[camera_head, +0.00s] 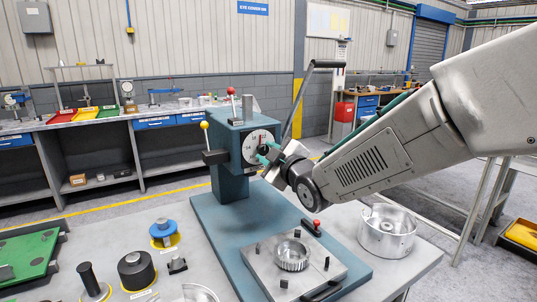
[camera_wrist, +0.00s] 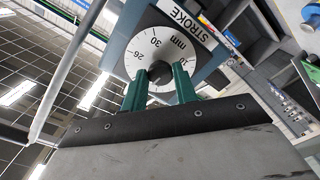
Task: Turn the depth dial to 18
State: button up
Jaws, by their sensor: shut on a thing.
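The depth dial (camera_head: 256,137) is a round white-faced dial on the side of the blue-green press head. In the wrist view my gripper's green fingers (camera_wrist: 160,78) are shut on the dark knob (camera_wrist: 160,71) at the dial's centre. A small red mark shows on the dial in the head view. The fingers hide part of the face, and I cannot read the setting.
A fixture plate (camera_head: 318,276) with a metal ring sits in front. A silver drum (camera_head: 386,232) stands at right, and a blue spool (camera_head: 163,231) with several parts at left.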

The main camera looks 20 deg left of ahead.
jog(key=n, duration=0.6)
jog(key=shift+n, duration=0.3)
dwell(0.4)
jog(key=o, duration=0.9)
jog(key=shift+o, duration=0.2)
jog(key=v, duration=0.8)
